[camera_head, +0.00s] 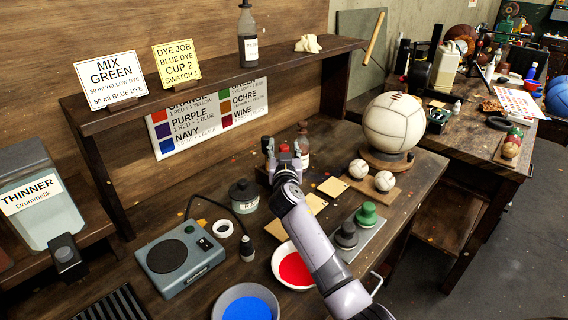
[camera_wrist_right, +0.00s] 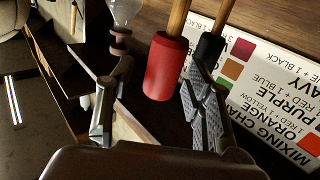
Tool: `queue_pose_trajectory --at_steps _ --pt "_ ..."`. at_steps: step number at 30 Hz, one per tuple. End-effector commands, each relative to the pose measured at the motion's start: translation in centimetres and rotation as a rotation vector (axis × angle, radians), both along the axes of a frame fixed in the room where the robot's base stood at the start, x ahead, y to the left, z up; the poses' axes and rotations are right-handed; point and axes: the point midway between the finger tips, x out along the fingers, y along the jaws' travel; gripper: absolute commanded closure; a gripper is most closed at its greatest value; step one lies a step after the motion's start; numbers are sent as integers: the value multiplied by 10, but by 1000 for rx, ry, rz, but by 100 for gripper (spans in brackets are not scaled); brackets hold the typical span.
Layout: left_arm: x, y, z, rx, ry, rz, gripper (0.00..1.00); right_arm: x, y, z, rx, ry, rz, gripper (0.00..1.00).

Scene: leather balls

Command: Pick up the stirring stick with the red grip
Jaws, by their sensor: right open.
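The stirring stick with the red grip (camera_wrist_right: 165,68) shows in the right wrist view, its pale wooden shaft running up out of frame. A second stick with a black grip (camera_wrist_right: 208,50) is right beside it. My right gripper (camera_wrist_right: 155,98) is open, its two fingers on either side of the red grip's lower end; I cannot tell whether they touch it. In the head view my right gripper (camera_head: 285,156) is over the bench below the shelf, with a small bit of the red grip (camera_head: 284,148) showing between its fingers. My left gripper is not in view.
A bottle (camera_head: 303,148) stands just behind my right gripper. The dye chart (camera_head: 208,117) is behind it. A bowl of red dye (camera_head: 277,262), a blue bowl (camera_head: 247,303) and a grey hotplate-like device (camera_head: 180,257) are nearer. A large ball (camera_head: 394,124) stands to the right.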

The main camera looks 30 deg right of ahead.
Motion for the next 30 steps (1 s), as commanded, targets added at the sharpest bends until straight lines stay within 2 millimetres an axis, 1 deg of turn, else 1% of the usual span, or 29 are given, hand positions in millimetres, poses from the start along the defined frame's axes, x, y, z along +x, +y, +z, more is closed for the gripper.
queue_pose_trajectory --at_steps 2,23,30 --pt "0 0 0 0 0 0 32 0 0 0 0 0 0 53" --pt "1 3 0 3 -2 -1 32 0 0 0 -1 0 0 100" --pt "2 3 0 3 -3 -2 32 0 0 1 -1 0 0 100"
